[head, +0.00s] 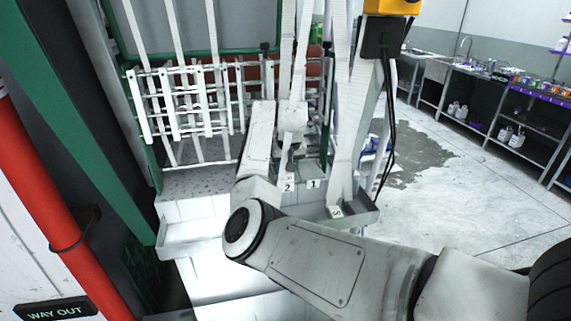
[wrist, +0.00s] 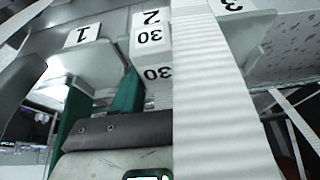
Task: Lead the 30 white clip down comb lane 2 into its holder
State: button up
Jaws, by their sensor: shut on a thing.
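My gripper (wrist: 140,108) is shut on the 30 white clip (wrist: 157,73), a white block marked 30 in the wrist view. The clip is close in front of the label 2 piece (wrist: 152,18), with another 30 mark (wrist: 150,40) directly between them. A ribbed white webbing strip (wrist: 215,110) runs down the wrist view beside the clip and hides part of it. In the head view, lane label 2 (head: 288,187) shows below my wrist, but the fingers are hard to make out. I cannot tell whether the clip touches its holder.
Label 1 (wrist: 82,35) is left of the clip and label 3 (wrist: 230,5) right of it in the wrist view. White webbing strips (head: 345,100) hang beside my arm. A rack of white bars (head: 190,100) stands at left. Open floor (head: 450,185) lies at right.

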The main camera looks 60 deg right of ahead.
jog(key=o, duration=1.2)
jog(key=shift+c, duration=0.2)
jog(key=shift+r, duration=0.1)
jog(key=b+v, duration=0.2)
jog(key=v, duration=0.8)
jog(key=shift+a+r, duration=0.15)
jog(key=shift+r, duration=0.1)
jog(key=shift+s, duration=0.1)
